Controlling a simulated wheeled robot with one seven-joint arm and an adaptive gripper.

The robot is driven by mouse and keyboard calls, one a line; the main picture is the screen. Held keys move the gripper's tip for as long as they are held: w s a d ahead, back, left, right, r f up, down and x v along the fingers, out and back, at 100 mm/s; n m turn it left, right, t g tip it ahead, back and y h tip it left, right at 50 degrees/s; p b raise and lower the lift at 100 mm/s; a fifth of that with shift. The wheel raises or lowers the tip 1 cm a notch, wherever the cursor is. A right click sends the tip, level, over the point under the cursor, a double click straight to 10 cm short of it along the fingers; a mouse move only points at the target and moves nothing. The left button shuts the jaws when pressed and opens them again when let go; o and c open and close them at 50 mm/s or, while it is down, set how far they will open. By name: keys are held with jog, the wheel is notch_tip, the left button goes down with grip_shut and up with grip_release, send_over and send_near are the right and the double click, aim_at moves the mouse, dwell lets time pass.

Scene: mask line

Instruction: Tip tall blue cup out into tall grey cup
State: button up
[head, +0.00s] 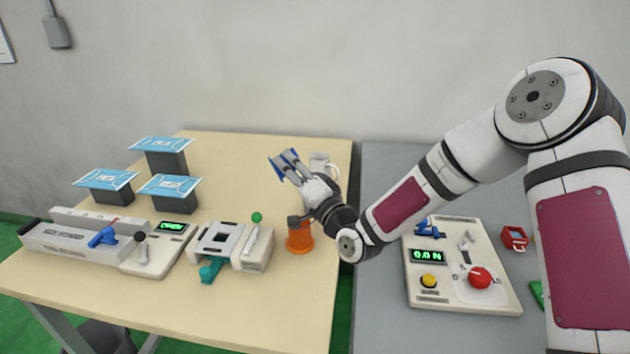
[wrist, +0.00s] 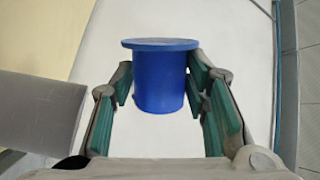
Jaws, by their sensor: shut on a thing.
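The tall blue cup (wrist: 162,80) is between the green-padded fingers of my gripper (wrist: 165,95), which is shut on it. In the wrist view a wide blue disc-like end faces away from me. In the head view the cup (head: 276,169) is mostly hidden behind the fingers of my gripper (head: 288,166) and is held tilted above the wooden table. A pale grey cup with a handle (head: 319,162) stands just right of the gripper, partly hidden by it. A grey shape (wrist: 38,112) fills the left of the wrist view; I cannot tell if it is that cup. Contents are not visible.
An orange thing (head: 299,238) stands below my wrist. A white device (head: 232,245) and a long grey device (head: 85,240) are at the front left. Several blue-topped stands (head: 161,143) are behind. A control box (head: 458,268) sits on the grey table.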

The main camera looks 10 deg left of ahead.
jog(key=n, duration=0.1)
jog(key=r+n+g, duration=0.1)
jog(key=n, duration=0.1)
jog(key=shift+p, duration=0.3)
jog(key=shift+d+f+n+g+b, duration=0.1)
jog(key=shift+f+n+g+b, duration=0.3)
jog(key=shift+n, duration=0.4)
jog(key=shift+f+n, duration=0.3)
jog(key=shift+n, duration=0.3)
jog(key=n, duration=0.1)
jog(key=a+n, duration=0.1)
jog(key=s+a+n+h, duration=0.1)
jog(key=shift+a+r+g, duration=0.1)
jog(key=shift+r+g, duration=0.25)
jog(key=shift+g, duration=0.05)
jog(key=shift+s+a+f+n+b, duration=0.1)
jog(key=shift+a+f+n+b, duration=0.15)
jog(key=shift+n+b, duration=0.25)
jog(key=shift+s+a+f+n+h+b, duration=0.2)
jog(key=shift+a+n+h+b, duration=0.2)
jog(key=shift+n, duration=0.3)
jog(key=shift+s+a+f+n+h+b, duration=0.1)
jog(key=shift+s+a+n+h+b, duration=0.15)
jog(key=shift+n+h, duration=0.35)
